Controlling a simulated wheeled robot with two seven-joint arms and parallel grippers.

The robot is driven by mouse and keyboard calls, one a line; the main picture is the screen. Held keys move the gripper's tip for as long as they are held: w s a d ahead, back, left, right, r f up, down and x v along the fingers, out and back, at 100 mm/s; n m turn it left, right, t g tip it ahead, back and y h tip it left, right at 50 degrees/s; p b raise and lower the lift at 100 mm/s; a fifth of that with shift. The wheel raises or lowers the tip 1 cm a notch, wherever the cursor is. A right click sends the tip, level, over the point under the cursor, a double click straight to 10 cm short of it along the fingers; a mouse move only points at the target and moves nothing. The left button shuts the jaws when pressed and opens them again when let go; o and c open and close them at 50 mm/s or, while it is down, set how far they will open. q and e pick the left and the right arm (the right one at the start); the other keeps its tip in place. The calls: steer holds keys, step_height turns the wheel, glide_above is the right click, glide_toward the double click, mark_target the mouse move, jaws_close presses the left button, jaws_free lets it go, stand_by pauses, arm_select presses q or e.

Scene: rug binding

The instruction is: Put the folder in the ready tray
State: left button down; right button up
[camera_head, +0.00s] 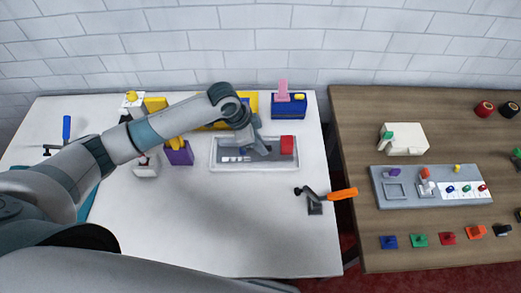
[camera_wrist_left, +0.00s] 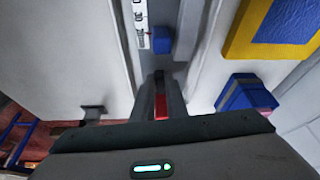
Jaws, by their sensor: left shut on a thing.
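My left gripper (camera_head: 266,151) is low over the grey tray (camera_head: 214,163) on the white table, beside a red block (camera_head: 287,144) at the tray's right end. In the left wrist view its fingers (camera_wrist_left: 163,95) are shut on a small red thing (camera_wrist_left: 161,107), mostly hidden between them. I cannot tell whether this is the folder or part of the red block. The tray also holds a blue block (camera_wrist_left: 161,41) and white labels (camera_wrist_left: 140,18). My right gripper is not in view.
Behind the tray stand a yellow-framed tray (camera_head: 252,101) and a blue box (camera_head: 289,107) with a pink piece. A purple box (camera_head: 180,154) is left. An orange-handled tool (camera_head: 342,194) lies by the right edge. A gap separates the wooden table (camera_head: 350,115). The white table's front is clear.

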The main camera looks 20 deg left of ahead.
arm_select(q)
steer(key=shift+f, duration=0.4)
steer(key=shift+f, duration=0.1)
steer(key=c, duration=1.8)
jaws_free()
steer(key=shift+o, duration=0.2)
